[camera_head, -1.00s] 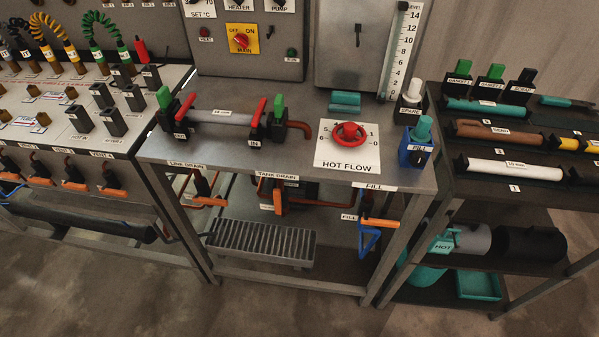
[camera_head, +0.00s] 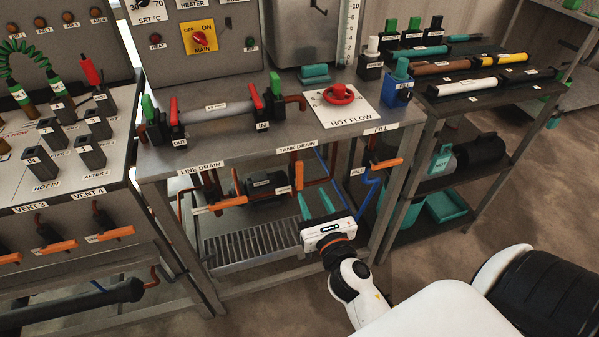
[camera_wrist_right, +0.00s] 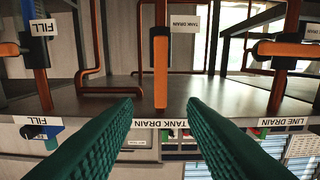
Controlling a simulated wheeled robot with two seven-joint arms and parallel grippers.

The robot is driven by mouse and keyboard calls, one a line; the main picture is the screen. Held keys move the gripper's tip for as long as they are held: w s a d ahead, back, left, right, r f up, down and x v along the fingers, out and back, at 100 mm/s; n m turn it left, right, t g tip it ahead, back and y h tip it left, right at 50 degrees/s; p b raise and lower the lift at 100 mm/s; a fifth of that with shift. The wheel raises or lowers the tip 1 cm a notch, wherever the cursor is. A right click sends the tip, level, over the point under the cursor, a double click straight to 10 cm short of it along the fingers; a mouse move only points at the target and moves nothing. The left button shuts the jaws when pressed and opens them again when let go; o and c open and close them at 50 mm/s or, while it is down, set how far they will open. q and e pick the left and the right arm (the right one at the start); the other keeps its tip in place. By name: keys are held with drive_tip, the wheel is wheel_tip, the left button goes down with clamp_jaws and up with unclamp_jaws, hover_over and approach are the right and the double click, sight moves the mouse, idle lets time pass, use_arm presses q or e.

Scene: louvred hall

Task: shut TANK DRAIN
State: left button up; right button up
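The TANK DRAIN valve has an orange lever handle (camera_head: 299,175) under the bench's front edge, below the TANK DRAIN label (camera_head: 296,148). The lever is upright, and in the right wrist view, which is upside down, the lever (camera_wrist_right: 160,72) also stands straight, with a TANK DRAIN tag beside it. My right gripper (camera_head: 315,204) is open and empty below and in front of the lever. In the right wrist view its teal fingers (camera_wrist_right: 160,104) are spread either side of the lever's line, apart from it. My left gripper is out of view.
The LINE DRAIN lever (camera_head: 218,207) lies crosswise to the left, and the FILL lever (camera_head: 386,163) to the right. A slatted grate (camera_head: 250,247) sits on the low shelf. The red HOT FLOW knob (camera_head: 338,94) is on the bench top.

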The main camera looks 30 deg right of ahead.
sight(301, 173)
drive_tip(key=shift+p+x, duration=0.6)
drive_tip(key=shift+x, duration=4.25)
drive_tip(key=shift+a, duration=0.15)
clamp_jaws()
